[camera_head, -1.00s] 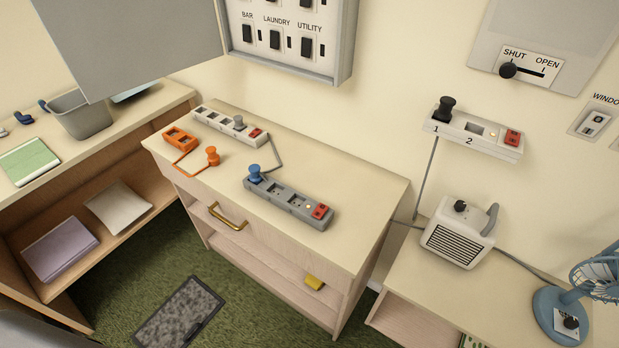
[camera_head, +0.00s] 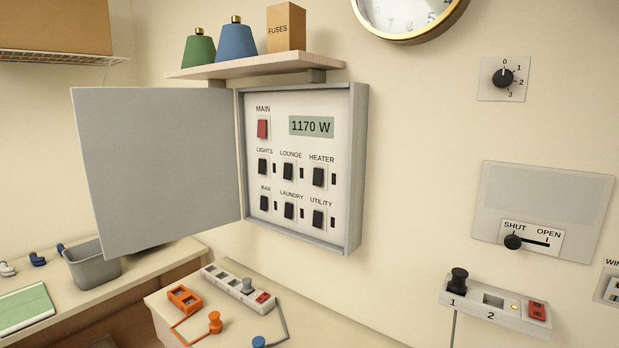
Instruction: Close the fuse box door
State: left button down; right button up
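The fuse box (camera_head: 355,170) is a grey box on the wall, in the middle of the head view. Its grey door (camera_head: 158,165) stands wide open, swung out to the left from the hinge on the box's left edge. Inside, the panel shows a red MAIN switch (camera_head: 263,128), a display (camera_head: 311,126) reading 1170 W, and several black switches labelled lights, lounge, heater, bar, laundry and utility. Neither of my grippers is in view.
A shelf (camera_head: 262,66) above the box holds a green and a blue cone-shaped object and a FUSES carton (camera_head: 286,27). A wall socket strip (camera_head: 495,306) is at right.

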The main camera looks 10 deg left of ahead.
aim_at(160, 164)
jog(key=k, duration=0.65)
jog(key=u, duration=0.6)
jog(key=i, duration=0.5)
jog(key=u, duration=0.55)
jog(key=i, duration=1.1)
jog(key=z, duration=0.75)
